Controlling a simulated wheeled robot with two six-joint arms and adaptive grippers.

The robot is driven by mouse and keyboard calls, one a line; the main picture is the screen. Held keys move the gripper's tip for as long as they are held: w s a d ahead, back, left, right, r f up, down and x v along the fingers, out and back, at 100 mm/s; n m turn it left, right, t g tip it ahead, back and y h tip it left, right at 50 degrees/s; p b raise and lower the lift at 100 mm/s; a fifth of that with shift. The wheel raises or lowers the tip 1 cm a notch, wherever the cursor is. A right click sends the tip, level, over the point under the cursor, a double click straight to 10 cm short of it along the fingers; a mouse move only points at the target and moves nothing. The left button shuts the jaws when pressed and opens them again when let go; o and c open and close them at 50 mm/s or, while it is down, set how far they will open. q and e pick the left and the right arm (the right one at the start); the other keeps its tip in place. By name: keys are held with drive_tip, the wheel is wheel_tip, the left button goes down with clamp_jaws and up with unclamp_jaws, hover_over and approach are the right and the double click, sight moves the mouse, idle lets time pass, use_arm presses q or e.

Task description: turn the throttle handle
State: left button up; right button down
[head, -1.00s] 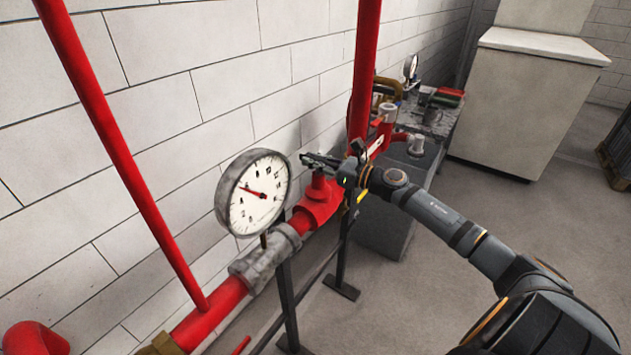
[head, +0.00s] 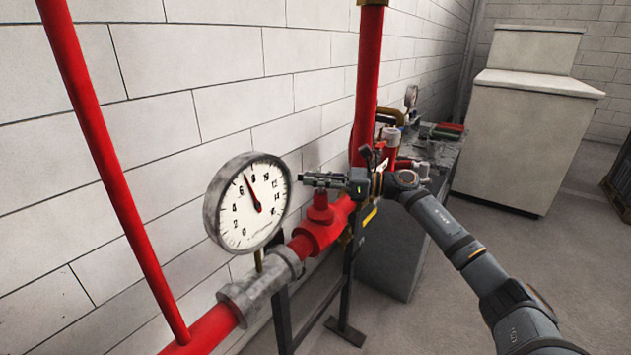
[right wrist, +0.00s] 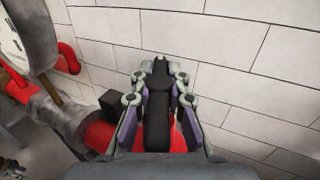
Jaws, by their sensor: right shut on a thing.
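My left gripper is not in view.
A thick red vertical pipe (head: 367,90) rises just behind my right gripper. A thin red pipe (head: 105,155) crosses at the left. The white block wall (head: 220,60) is close behind the pipework. A grey bench (head: 388,235) stands beyond, with open floor (head: 435,305) at the right.

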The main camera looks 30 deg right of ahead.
drive_tip(key=c, duration=1.3)
unclamp_jaws()
drive_tip(key=shift+s, duration=0.1)
drive_tip(key=v, duration=0.6)
drive_tip(key=shift+s+d+f, duration=0.1)
drive_tip(key=shift+s+f, duration=0.05)
drive_tip(key=shift+s+d, duration=0.3)
drive_tip(key=shift+d, duration=0.1)
